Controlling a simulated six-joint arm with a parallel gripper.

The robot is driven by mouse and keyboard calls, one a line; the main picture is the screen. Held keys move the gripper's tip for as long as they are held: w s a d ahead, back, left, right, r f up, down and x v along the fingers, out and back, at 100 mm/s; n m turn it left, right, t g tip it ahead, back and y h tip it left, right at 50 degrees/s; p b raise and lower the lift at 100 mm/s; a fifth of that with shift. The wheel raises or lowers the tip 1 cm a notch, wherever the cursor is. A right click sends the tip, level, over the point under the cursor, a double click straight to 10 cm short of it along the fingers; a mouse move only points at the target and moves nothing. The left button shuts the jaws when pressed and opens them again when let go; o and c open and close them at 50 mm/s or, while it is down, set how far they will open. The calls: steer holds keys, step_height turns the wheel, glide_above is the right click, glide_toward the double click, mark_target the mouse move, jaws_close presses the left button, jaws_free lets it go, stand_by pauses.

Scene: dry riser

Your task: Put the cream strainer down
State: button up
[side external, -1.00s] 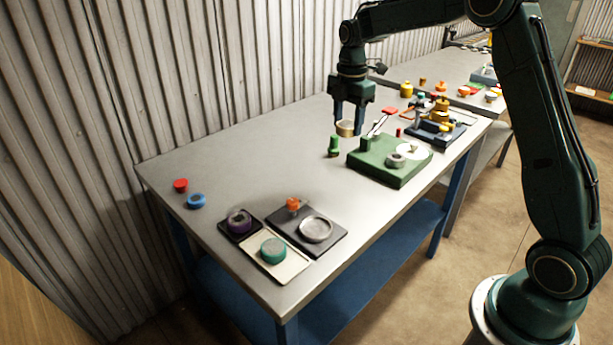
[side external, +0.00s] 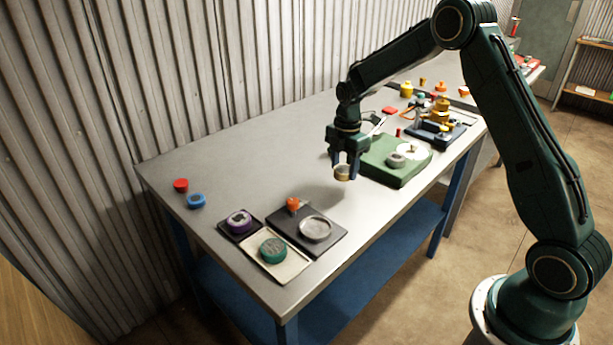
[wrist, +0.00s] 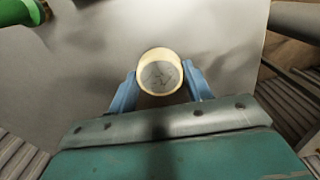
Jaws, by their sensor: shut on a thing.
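The cream strainer (side external: 342,173) is a short round ring, held between the fingers of my gripper (side external: 344,170) in the side view. In the wrist view the strainer (wrist: 160,73) shows as a cream ring with a greyish mesh-like inside, and the blue fingers of my gripper (wrist: 159,84) close on its two sides. It hangs above the grey bench (side external: 250,170), apart from the surface, to the left of the green base. On the dark tray (side external: 330,247) at the near left sits a round grey dish (side external: 316,229).
Beside the dark tray are a purple ring (side external: 239,221) on a dark square and a teal round piece (side external: 273,250) on a cream pad. An orange piece (side external: 293,205) stands at the tray's back. The green base (side external: 390,172) is right of my gripper. The bench's middle left is clear.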

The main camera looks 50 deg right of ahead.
mark_target(344, 169)
steer(key=shift+f, duration=1.9)
steer(key=shift+f, duration=0.2)
steer(key=o, duration=1)
step_height(344, 169, up, 13)
steer(key=shift+w+f, duration=0.1)
steer(key=shift+f, duration=0.05)
steer(key=shift+r, duration=0.6)
